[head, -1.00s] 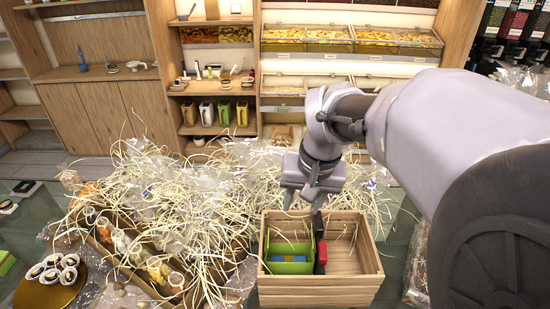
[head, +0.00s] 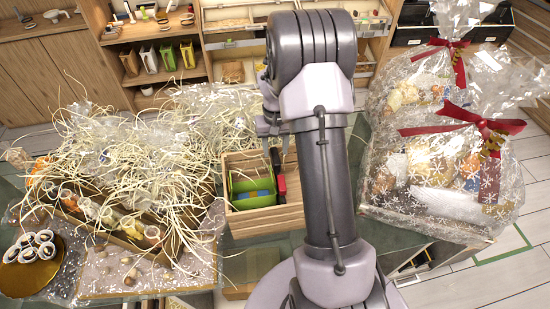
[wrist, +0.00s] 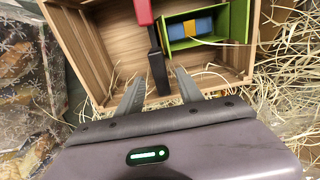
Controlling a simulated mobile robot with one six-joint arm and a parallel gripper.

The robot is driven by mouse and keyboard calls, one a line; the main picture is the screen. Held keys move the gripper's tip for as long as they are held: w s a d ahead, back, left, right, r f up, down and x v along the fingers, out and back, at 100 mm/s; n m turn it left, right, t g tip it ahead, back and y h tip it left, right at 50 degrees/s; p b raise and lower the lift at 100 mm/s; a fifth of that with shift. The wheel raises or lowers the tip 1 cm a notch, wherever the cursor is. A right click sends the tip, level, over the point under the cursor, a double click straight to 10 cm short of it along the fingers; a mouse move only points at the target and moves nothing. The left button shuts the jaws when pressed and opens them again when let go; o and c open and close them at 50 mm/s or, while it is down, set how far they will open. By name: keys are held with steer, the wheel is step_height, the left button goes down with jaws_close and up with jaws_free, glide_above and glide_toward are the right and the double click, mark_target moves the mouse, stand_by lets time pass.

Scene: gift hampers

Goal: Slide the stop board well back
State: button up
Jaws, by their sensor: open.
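A wooden crate (head: 262,224) stands on the counter, its right part hidden by my arm in the head view. It also shows in the wrist view (wrist: 98,45). A red and black upright piece (head: 281,186), seemingly the stop board, stands in it beside a green box (head: 236,186) holding something blue (head: 250,194). In the wrist view the piece has a red end (wrist: 143,11) and a black bar (wrist: 157,68). My gripper (wrist: 160,75) is open, with a finger on either side of the black bar's near end. I cannot tell whether they touch it.
Straw-like filler (head: 150,150) heaps left of the crate, some strands over the green box. Wrapped hampers with red bows (head: 430,160) stand close on the right. A gold tray with small cups (head: 30,268) is at front left.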

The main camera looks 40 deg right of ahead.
mark_target(275, 156)
step_height(275, 156, down, 4)
steer(key=shift+f, duration=0.1)
jaws_close()
stand_by(1.5)
